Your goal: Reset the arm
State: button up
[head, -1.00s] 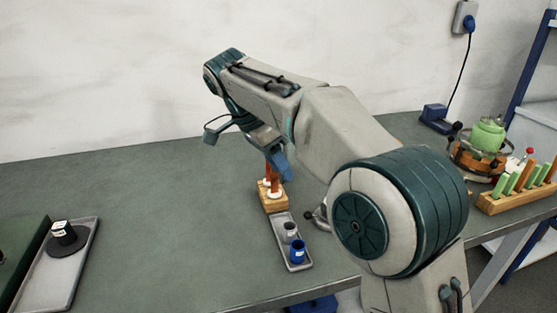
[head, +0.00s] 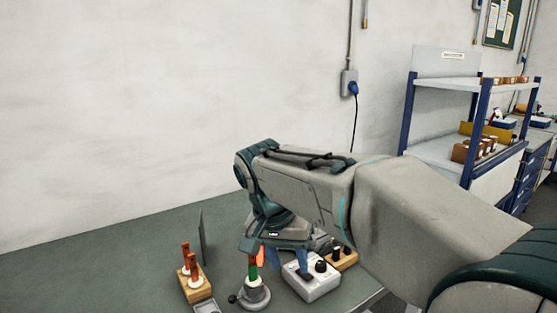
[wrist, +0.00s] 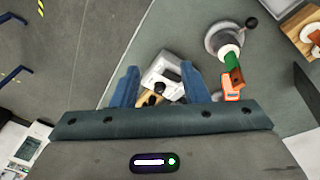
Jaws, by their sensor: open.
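My gripper (head: 286,260) is open, its two blue fingers pointing down near the table's front right part. In the wrist view my gripper (wrist: 160,86) has its fingers wide apart with nothing held between them. A white box with black knobs (head: 318,284) lies below the fingers, and it shows between and beyond them in the wrist view (wrist: 163,68). Whether the fingertips touch anything is not clear, but they look clear of the box. My arm covers part of the table to the right.
Left of the box stands a round grey base (head: 256,295) with green and orange parts above it. A wooden block (head: 190,285) with brown rods and a grey tray (head: 207,307) are further left. A blue-framed shelf (head: 440,151) stands at right.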

jog(key=s+d+f+n+t+y+p, duration=0.1)
jog(key=s+d+f+n+y+p, duration=0.1)
jog(key=s+d, duration=1.1)
notch_tip(320, 180, down, 2)
jog(key=n+p, duration=0.1)
jog(key=p, duration=0.2)
jog(key=shift+s+d+f, duration=0.15)
jog(key=shift+d+f, duration=0.05)
